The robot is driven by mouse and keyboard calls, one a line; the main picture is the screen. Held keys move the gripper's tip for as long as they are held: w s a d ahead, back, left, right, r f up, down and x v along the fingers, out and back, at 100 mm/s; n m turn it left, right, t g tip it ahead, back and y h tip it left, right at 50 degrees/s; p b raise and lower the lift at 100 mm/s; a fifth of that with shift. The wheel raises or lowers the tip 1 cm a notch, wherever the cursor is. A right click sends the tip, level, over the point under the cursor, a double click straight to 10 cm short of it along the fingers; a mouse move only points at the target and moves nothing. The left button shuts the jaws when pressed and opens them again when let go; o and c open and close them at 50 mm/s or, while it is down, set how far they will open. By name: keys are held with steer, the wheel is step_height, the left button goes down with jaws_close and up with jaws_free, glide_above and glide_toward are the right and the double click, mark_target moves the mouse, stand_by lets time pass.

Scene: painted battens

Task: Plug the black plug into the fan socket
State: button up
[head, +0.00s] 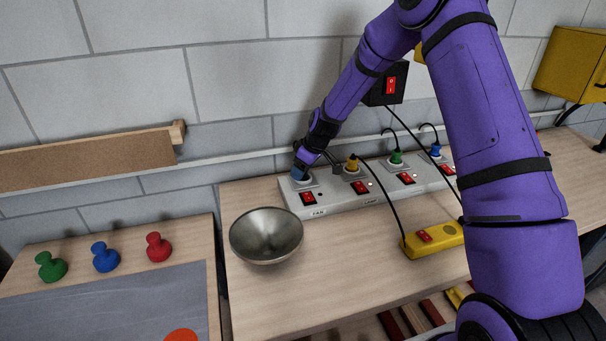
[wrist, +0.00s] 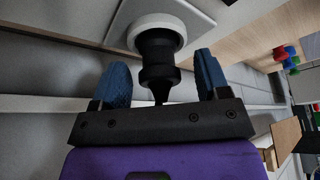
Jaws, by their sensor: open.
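The black plug (wrist: 158,58) sits in a round white socket ring (wrist: 158,24) in the wrist view, its cable end towards my gripper (wrist: 163,82). The gripper's two blue fingers are open, one on each side of the plug, with gaps between. In the head view my gripper (head: 302,171) is down at the leftmost socket of the white power strip (head: 330,209), the one labelled FAN. The gripper hides the black plug there. The fan socket's red switch (head: 308,197) is in front of it.
A yellow plug (head: 351,164), a green plug (head: 396,157) and a blue plug (head: 436,150) stand in the strip's other sockets. A metal bowl (head: 266,235) is close at the front left. A yellow switch box (head: 433,239) lies in front, and a black switch box (head: 386,84) is behind.

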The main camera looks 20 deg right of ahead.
steer(key=c, duration=1)
steer(key=shift+r, duration=0.9)
step_height(320, 180, up, 2)
steer(key=shift+r, duration=0.1)
steer(key=s+d, duration=0.1)
steer(key=s, duration=0.4)
steer(key=s+d, duration=0.1)
steer(key=s, duration=0.4)
steer(key=s+d+r, duration=0.1)
steer(key=s, duration=0.4)
steer(key=shift+s+d, duration=0.15)
steer(key=shift+s, duration=0.15)
steer(key=shift+w, duration=0.1)
